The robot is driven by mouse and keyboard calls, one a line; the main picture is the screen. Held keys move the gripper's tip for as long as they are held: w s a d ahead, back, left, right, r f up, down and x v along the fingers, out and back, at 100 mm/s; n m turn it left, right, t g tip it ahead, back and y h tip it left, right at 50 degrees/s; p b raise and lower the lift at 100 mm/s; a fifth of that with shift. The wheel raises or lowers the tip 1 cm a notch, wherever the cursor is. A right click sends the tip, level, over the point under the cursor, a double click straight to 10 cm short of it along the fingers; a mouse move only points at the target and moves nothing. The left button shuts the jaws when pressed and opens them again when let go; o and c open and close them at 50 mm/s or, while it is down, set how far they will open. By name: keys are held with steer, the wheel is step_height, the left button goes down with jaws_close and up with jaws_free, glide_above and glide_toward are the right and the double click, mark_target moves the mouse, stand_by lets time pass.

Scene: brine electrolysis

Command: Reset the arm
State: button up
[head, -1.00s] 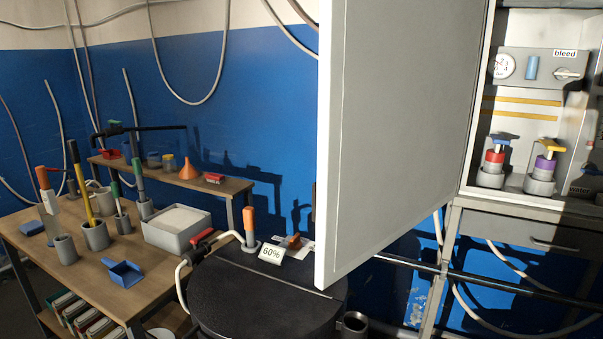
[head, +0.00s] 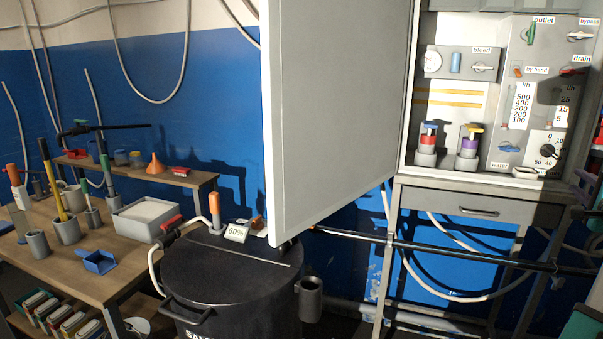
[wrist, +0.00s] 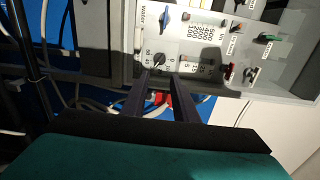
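My gripper (wrist: 160,78) shows in the wrist view, its two dark fingers apart with nothing between their tips. Behind the tips is the lower edge of the grey control panel (wrist: 210,72), which appears turned on its side. Teal and black parts at the right edge there look like my arm.
The panel cabinet (head: 480,190) stands at the right, its grey door (head: 335,110) swung open. A black drum (head: 230,280) stands below the door. A wooden bench (head: 110,270) with tools and a white tray (head: 122,225) is at the left.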

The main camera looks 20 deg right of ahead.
steer(key=w+a+f+n+y, duration=0.2)
steer(key=w+a+f+y, duration=0.2)
steer(key=w+a+f, duration=0.65)
steer(key=w+a+f+n+y, duration=0.1)
steer(key=w+a+f+y, duration=0.2)
steer(key=w+a+f, duration=0.8)
steer(key=w+a+f+n+g+y, duration=0.1)
steer(key=w+a+f+n+y, duration=0.15)
steer(key=a+f, duration=0.7)
steer(key=w+a+f+n+g+y, duration=0.15)
steer(key=w+a+f, duration=0.25)
steer(key=a+f, duration=0.5)
steer(key=w+a+f+n+g+y, duration=0.1)
steer(key=w+a+f+g+y, duration=0.15)
steer(key=a+f, duration=0.7)
steer(key=s+a+f+n+g+y, duration=0.1)
steer(key=s+a+f+n+g, duration=0.3)
steer(key=s+a+f, duration=0.7)
steer(key=s+a+f+n+g+y, duration=0.1)
steer(key=s+a+f+n+g, duration=0.2)
steer(key=s+a+f, duration=0.75)
steer(key=s+a+f+n+g+h, duration=0.2)
steer(key=s+a+f+n+g, duration=0.35)
steer(key=s+f, duration=0.7)
steer(key=s+d+r+n+g+h, duration=0.1)
steer(key=s+d+n, duration=0.4)
steer(key=s, duration=0.6)
steer(key=shift+g+h, duration=0.75)
steer(key=shift+h, duration=0.2)
